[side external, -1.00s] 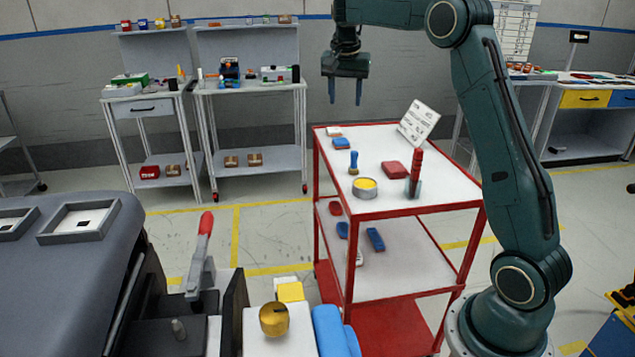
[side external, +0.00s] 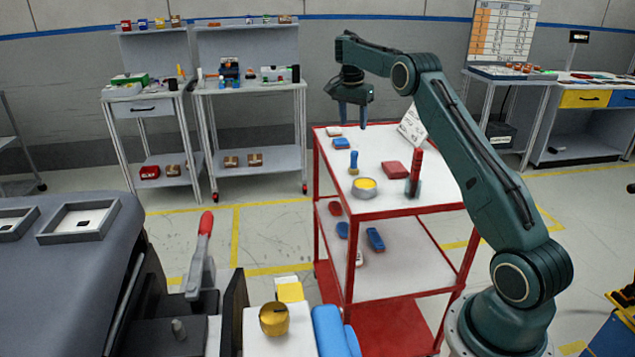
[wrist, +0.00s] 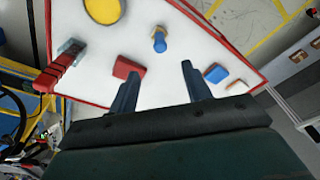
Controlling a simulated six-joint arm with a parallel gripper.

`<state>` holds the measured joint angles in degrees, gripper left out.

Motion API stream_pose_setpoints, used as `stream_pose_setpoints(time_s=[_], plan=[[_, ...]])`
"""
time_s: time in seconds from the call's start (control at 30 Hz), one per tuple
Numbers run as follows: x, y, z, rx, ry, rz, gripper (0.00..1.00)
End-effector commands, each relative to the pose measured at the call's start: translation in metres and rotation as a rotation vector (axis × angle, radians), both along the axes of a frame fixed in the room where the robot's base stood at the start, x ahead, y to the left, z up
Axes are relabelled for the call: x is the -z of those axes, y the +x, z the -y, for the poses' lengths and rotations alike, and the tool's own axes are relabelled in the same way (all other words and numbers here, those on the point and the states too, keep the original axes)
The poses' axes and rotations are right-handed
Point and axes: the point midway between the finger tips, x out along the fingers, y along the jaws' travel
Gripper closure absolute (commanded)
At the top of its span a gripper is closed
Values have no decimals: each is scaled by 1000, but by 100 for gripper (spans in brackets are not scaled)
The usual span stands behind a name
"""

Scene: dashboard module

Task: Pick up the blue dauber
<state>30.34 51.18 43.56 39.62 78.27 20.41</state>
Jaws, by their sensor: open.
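The blue dauber (side external: 354,161) stands upright on the top shelf of the red cart, behind a round tin with yellow contents (side external: 364,187). It has a blue handle and a yellowish lower part. In the wrist view the dauber (wrist: 159,40) shows beyond the fingertips, a little left of the gap's middle line. My gripper (side external: 352,124) is open and empty above the back of the cart top. Its two fingers also show in the wrist view (wrist: 160,72), apart from the dauber.
The cart top (side external: 385,149) also holds a blue block (side external: 341,143), a red block (side external: 394,169), a red-handled tool (side external: 415,172) and a tilted white card (side external: 412,126).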

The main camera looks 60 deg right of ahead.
Motion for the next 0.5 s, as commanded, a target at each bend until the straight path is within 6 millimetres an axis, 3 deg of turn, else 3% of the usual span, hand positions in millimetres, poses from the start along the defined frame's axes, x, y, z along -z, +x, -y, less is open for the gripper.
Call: stream_pose_setpoints(time_s=[0.5], plan=[[28, -1, 4, 0, 2, 0, 51]])
